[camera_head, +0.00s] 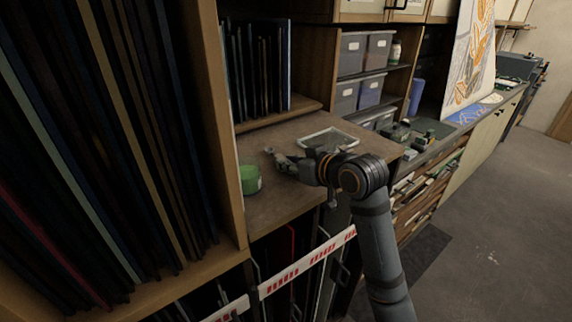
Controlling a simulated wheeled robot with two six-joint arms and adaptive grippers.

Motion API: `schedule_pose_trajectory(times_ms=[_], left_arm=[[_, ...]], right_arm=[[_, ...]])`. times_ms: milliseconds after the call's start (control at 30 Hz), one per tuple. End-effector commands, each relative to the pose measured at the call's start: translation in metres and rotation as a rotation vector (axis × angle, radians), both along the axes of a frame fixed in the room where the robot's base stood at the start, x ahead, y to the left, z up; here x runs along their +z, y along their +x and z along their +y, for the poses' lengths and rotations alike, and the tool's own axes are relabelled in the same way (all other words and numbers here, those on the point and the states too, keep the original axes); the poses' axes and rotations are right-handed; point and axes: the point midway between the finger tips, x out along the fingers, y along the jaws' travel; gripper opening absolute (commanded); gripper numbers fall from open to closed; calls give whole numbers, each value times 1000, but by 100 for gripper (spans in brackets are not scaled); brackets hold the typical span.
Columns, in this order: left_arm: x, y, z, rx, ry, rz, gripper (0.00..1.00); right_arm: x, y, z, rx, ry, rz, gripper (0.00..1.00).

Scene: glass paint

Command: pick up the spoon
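I cannot make out a spoon in the head view; it may be hidden by my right gripper or too small to tell. My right gripper (273,157) is over the wooden counter (275,210), its fingers pointing left. It is small and dark, so I cannot tell whether it is open or shut, or whether it holds anything. My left gripper is out of view.
A round green container (250,180) stands on the counter, left of my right gripper. A shallow glassy tray (328,137) lies behind the gripper. A rack of upright panels (95,130) blocks the left. Grey bins (352,54) sit on shelves behind. Floor is free at right.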

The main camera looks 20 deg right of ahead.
Motion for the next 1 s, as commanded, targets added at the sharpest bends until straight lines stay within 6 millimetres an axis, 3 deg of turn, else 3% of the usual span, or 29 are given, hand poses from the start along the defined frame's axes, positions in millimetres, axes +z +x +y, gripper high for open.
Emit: schedule_pose_trajectory(times_ms=[100, 467, 567, 700, 933, 1000], left_arm=[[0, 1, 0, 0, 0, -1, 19], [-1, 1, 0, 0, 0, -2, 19], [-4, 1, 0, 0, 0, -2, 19], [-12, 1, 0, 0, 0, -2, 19], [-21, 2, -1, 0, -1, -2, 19], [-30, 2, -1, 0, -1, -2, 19]], right_arm=[[0, 0, 0, 0, 0, 0, 0], [2, 0, 0, 0, -1, -1, 0], [9, 0, 0, 1, 0, -5, 0], [33, 0, 0, 2, 1, -9, 0], [96, -53, -15, -5, -11, -14, 0], [97, -71, -20, -6, -13, -9, 0]])
